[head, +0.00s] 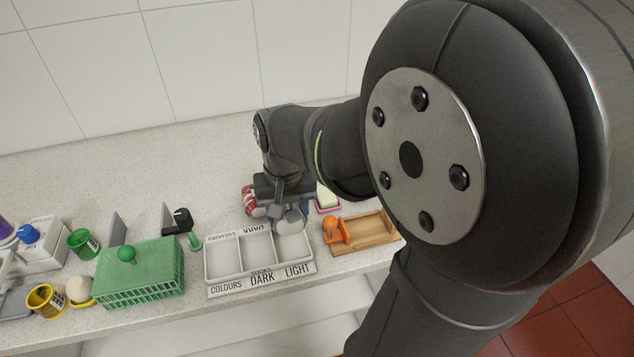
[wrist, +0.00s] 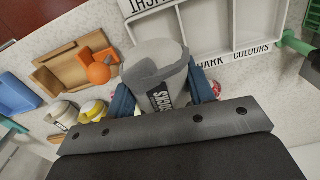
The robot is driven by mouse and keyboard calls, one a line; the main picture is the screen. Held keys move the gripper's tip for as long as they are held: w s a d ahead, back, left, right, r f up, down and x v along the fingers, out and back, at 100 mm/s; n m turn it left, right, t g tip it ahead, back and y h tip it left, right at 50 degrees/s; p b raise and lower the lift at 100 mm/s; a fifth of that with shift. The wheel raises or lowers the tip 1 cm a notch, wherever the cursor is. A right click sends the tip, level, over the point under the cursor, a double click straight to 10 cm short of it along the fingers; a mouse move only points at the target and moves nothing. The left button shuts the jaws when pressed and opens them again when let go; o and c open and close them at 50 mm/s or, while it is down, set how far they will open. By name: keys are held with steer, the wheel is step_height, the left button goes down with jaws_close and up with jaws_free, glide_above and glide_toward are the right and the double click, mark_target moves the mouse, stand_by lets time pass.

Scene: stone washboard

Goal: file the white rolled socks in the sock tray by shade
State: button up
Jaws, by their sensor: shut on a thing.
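My gripper (head: 289,213) is shut on the white rolled socks (wrist: 155,70), a pale grey-white roll with a dark band lettered SOCKS. In the wrist view my gripper (wrist: 162,95) has one blue finger on each side of the roll. The white sock tray (head: 243,283) has three compartments labelled COLOURS, DARK and LIGHT. The COLOURS and DARK compartments look empty. In the head view the roll (head: 291,225) is over the LIGHT compartment at the right and hides part of it. I cannot tell whether it touches the tray. The tray also shows in the wrist view (wrist: 232,52).
A red and white item (head: 250,199) is behind my gripper. A wooden tray (head: 372,237) with an orange object (head: 334,231) stands right of the sock tray. A green lidded basket (head: 140,272) stands left.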

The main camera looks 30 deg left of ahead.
steer(key=shift+f, duration=2.95)
steer(key=o, duration=0.9)
step_height(320, 180, up, 17)
steer(key=shift+r, duration=0.2)
step_height(320, 180, down, 16)
steer(key=shift+f, duration=0.2)
